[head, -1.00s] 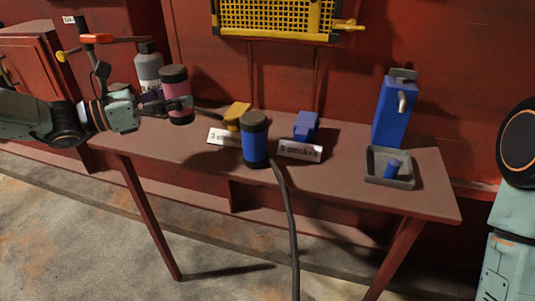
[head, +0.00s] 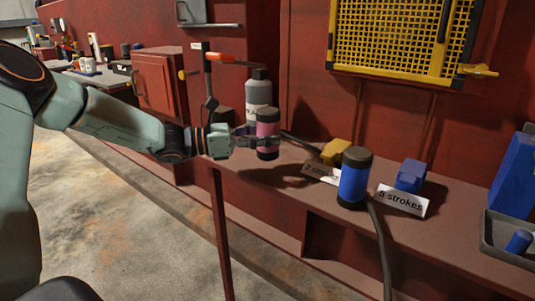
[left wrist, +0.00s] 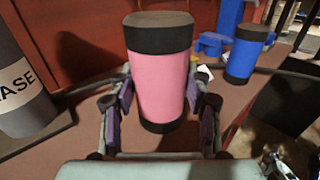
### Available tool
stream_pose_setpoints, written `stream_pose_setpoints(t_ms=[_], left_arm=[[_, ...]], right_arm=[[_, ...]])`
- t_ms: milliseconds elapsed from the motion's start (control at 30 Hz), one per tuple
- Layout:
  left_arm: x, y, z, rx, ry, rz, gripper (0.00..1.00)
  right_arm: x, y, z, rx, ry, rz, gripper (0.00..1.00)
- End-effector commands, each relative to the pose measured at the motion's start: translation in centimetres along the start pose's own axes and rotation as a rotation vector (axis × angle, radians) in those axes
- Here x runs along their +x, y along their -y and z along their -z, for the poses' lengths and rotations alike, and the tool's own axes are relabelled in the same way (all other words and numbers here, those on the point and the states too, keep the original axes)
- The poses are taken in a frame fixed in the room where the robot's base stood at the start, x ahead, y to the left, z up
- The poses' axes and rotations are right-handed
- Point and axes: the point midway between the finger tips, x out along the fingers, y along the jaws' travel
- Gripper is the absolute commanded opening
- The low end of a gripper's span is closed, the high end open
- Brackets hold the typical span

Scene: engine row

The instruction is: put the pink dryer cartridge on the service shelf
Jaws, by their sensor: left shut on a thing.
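The pink dryer cartridge (head: 267,133), with dark end caps, stands upright between the fingers of my left gripper (head: 259,142). The gripper is shut on its lower body, and the cartridge fills the left wrist view's middle (left wrist: 160,75). I cannot tell whether its base touches the red bench (head: 285,185). A grey wall ledge (head: 208,25) shows at the top; I cannot tell whether it is the service shelf.
A grey bottle (head: 259,93) stands just behind the cartridge. A blue cartridge (head: 355,178) with a hose, a yellow block (head: 337,152), a blue block (head: 411,176) and a grey tray (head: 508,243) are to the right. A red cabinet (head: 160,85) is left.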

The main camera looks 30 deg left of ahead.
Motion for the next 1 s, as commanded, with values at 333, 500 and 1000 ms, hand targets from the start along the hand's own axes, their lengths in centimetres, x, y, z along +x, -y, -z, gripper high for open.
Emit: stream_pose_setpoints(t_ms=[333, 500, 1000], left_arm=[[0.0, 0.0, 3.4, -0.001, 0.001, 0.000, 0.09], [0.0, 0.0, 3.3, -0.001, 0.001, 0.000, 0.09], [-0.1, 0.0, 3.6, -0.001, 0.000, 0.000, 0.72]], right_arm=[[1.8, 0.0, 0.0, 0.000, 0.000, 0.000, 0.40], [1.7, 0.0, 0.0, 0.000, 0.000, 0.000, 0.40], [1.9, 0.0, 0.0, 0.000, 0.000, 0.000, 0.40]])
